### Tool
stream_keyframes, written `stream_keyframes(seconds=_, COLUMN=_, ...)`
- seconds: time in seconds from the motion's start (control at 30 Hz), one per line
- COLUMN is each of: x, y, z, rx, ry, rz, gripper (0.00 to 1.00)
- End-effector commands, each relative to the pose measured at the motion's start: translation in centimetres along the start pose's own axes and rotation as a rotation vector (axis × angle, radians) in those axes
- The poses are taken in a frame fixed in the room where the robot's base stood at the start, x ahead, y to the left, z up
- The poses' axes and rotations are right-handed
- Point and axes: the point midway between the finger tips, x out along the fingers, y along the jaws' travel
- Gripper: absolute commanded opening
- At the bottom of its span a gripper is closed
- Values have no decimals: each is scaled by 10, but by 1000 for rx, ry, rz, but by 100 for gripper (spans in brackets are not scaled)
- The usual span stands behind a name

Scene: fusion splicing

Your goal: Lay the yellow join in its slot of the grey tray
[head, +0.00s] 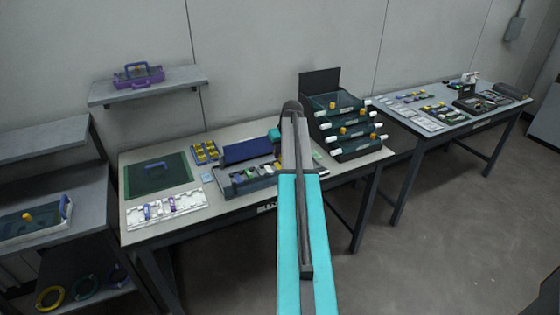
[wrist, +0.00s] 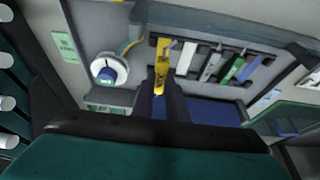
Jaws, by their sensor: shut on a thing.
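My gripper (wrist: 166,100) is shut on the yellow join (wrist: 160,68) in the wrist view, with the join reaching out beyond the fingertips. The join is over the left end of the grey tray (head: 250,187), beside a row of slots holding white, grey, green (wrist: 232,69) and blue (wrist: 250,67) pieces. I cannot tell whether the join touches the tray or is just above it. In the head view my arm hides the gripper and the held join, and covers the tray's right end.
A white spool (wrist: 108,70) with a blue centre sits close left of the join in the wrist view. A blue lid (head: 247,150) stands behind the tray. A drawer rack (head: 322,90) is to the right; a green mat (head: 150,180) and white holder (head: 165,208) are to the left.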

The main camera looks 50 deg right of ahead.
Motion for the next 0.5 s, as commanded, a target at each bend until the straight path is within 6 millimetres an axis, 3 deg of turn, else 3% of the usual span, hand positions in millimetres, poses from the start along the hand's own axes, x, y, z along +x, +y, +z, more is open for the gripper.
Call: stream_keyframes(seconds=0.5, x=9, y=0, z=4, rx=0, ry=1, rz=0, gripper=0)
